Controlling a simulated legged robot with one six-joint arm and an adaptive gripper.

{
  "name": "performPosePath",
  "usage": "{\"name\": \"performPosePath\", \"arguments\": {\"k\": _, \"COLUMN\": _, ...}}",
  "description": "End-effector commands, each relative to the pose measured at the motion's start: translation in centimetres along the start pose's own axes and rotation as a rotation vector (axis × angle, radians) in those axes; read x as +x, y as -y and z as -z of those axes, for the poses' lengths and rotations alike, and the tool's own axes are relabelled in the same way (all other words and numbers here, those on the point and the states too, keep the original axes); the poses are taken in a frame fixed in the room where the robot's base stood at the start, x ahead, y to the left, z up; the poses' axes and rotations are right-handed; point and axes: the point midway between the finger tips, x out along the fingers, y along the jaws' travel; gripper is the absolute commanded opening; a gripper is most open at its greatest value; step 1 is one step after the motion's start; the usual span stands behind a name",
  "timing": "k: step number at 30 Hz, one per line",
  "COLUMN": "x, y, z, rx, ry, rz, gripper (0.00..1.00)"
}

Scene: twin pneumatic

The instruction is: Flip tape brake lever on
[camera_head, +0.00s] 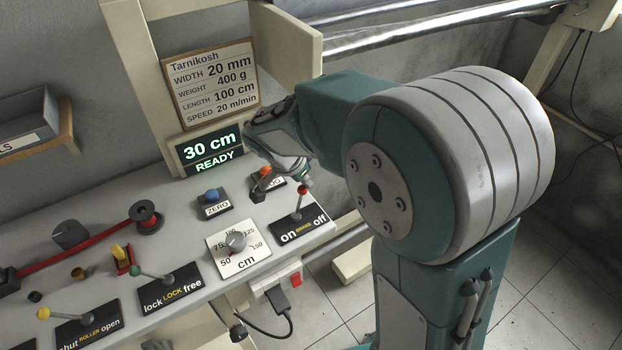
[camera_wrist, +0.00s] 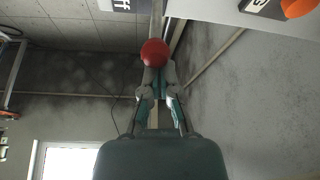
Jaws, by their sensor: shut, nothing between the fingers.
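The brake lever has a red knob (camera_head: 304,190) on a thin metal rod. Its black plate (camera_head: 303,226) reads "on BRAKE off". The rod rises from the plate with a slight lean towards the "off" side. In the wrist view, the red knob (camera_wrist: 154,52) overlaps the tips of my gripper (camera_wrist: 158,78). I cannot tell whether they touch.
An orange button (camera_head: 265,172) sits partly behind my gripper. A blue ZERO button (camera_head: 211,195) and a cm dial (camera_head: 237,241) are to the left. The display (camera_head: 209,149) reads "30 cm READY". The lock lever (camera_head: 152,273) stands further left.

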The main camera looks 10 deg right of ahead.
Motion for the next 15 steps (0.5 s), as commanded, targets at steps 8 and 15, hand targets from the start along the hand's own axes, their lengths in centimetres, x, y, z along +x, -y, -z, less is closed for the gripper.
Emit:
{"name": "performPosePath", "arguments": {"k": 8, "x": -1.5, "y": 0.6, "z": -2.5, "rx": -0.027, "ry": -0.246, "rz": -0.045, "gripper": 0.00}}
{"name": "performPosePath", "arguments": {"k": 15, "x": -2.2, "y": 0.9, "z": -4.2, "rx": -0.034, "ry": -0.431, "rz": -0.080, "gripper": 0.00}}
